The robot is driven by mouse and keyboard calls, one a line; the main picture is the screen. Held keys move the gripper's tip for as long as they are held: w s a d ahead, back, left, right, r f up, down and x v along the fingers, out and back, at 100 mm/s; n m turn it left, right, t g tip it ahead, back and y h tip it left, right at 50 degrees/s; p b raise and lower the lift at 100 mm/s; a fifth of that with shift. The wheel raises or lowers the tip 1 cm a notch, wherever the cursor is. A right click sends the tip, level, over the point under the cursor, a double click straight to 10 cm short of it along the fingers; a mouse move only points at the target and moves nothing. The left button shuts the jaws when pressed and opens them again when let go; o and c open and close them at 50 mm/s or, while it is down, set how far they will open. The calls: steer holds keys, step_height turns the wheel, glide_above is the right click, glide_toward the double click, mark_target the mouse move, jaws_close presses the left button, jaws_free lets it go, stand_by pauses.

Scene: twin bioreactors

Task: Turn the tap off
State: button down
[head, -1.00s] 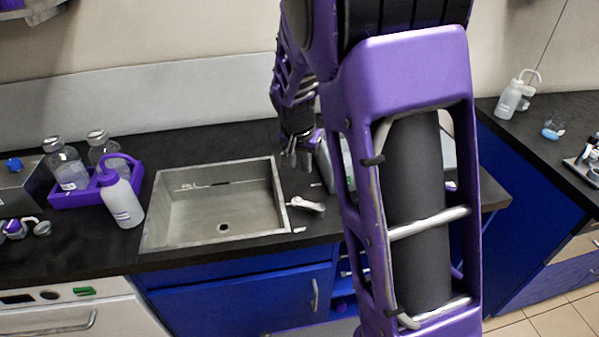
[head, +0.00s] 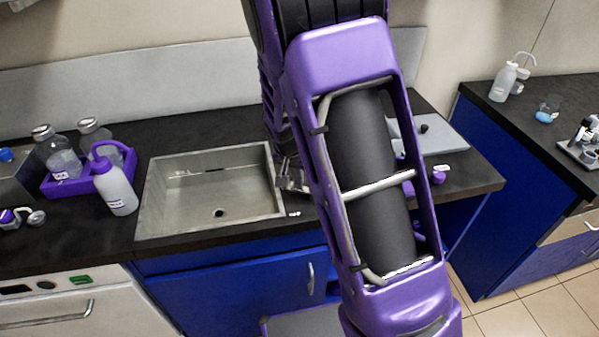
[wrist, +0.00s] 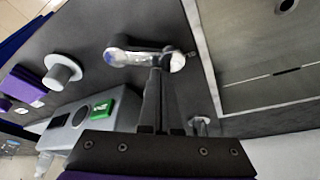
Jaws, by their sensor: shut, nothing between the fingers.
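The tap's silver lever (wrist: 138,57) lies over the dark counter beside the sink in the wrist view. My gripper (wrist: 160,72) is shut and empty. Its fingertips reach the lever near its right end and overlap it in the picture; I cannot tell whether they touch. A small metal fitting (wrist: 200,125) stands behind the fingers, beside the sink. In the head view, my gripper (head: 292,182) is at the sink's right edge, and my arm hides most of the tap area. The steel sink (head: 160,205) looks empty; no water stream is visible.
A purple rack (head: 62,186) with bottles and a white wash bottle (head: 118,190) stand left of the sink. A grey box with a green switch (wrist: 103,104) and a white knob-like object (wrist: 62,72) are near the gripper in the wrist view. Another counter (head: 520,130) stands at right.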

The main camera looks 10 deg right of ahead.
mark_target(294, 188)
steer(key=shift+s+a+n+y+b, duration=0.3)
steer(key=shift+n+b, duration=0.25)
steer(key=shift+n, duration=0.45)
steer(key=shift+s+a+f+n+t+y+b, duration=0.15)
steer(key=shift+s+n+b, duration=0.1)
steer(key=shift+n, duration=0.25)
steer(key=shift+s+a+r+n+t+y+b, duration=0.1)
steer(key=shift+s+n+t+y+b, duration=0.1)
steer(key=shift+n, duration=0.3)
steer(key=shift+s+a+b, duration=0.25)
steer(key=shift+s+b, duration=0.15)
steer(key=shift+b, duration=0.05)
steer(key=shift+s, duration=0.15)
